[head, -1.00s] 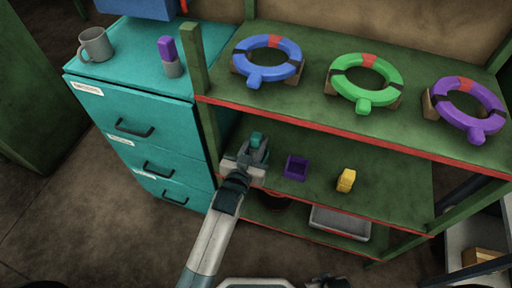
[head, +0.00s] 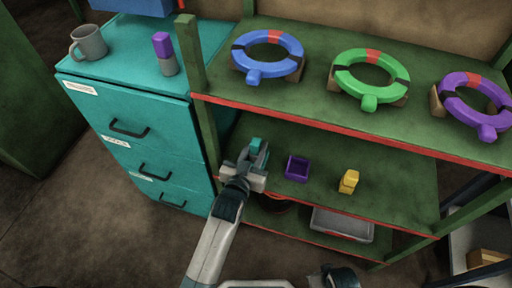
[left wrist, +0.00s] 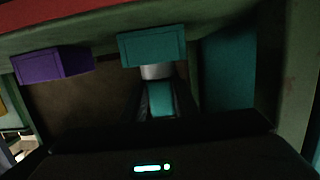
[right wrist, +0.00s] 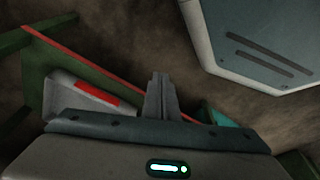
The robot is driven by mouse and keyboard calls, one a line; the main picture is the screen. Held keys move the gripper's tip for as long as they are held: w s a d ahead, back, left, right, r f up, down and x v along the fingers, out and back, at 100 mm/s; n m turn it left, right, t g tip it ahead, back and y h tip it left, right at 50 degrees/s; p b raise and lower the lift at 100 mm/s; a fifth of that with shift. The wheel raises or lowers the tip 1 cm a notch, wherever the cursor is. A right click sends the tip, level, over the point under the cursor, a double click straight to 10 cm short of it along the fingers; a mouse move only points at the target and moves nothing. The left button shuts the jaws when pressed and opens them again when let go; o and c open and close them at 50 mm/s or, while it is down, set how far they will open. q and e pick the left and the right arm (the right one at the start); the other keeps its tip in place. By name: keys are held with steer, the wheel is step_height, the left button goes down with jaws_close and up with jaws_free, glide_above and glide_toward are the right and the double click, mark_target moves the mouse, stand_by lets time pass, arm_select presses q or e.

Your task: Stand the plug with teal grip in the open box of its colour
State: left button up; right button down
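The plug with teal grip (head: 256,144) is upright in my left gripper (head: 252,160) at the left end of the middle shelf. In the left wrist view, which looks upside down, the fingers hold the teal grip (left wrist: 160,100) from both sides. The plug's pale metal end meets the rim of the teal box (left wrist: 152,46). Its tip is hidden by the box wall, so I cannot tell how deep it sits. My right gripper (right wrist: 160,95) is shut and empty, away from the shelf.
A purple box (head: 297,168) and a yellow block-like thing (head: 348,181) stand on the same shelf, right of my left gripper. Coloured rings lie on the upper shelf (head: 310,97). A purple-topped plug (head: 164,54) and mug (head: 88,43) stand on the teal cabinet (head: 120,60).

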arm_select(q)
steer(key=o, duration=0.4)
steer(key=shift+c, duration=0.2)
steer(key=shift+r, duration=0.2)
steer(key=v, duration=1.2)
steer(key=shift+f, duration=0.15)
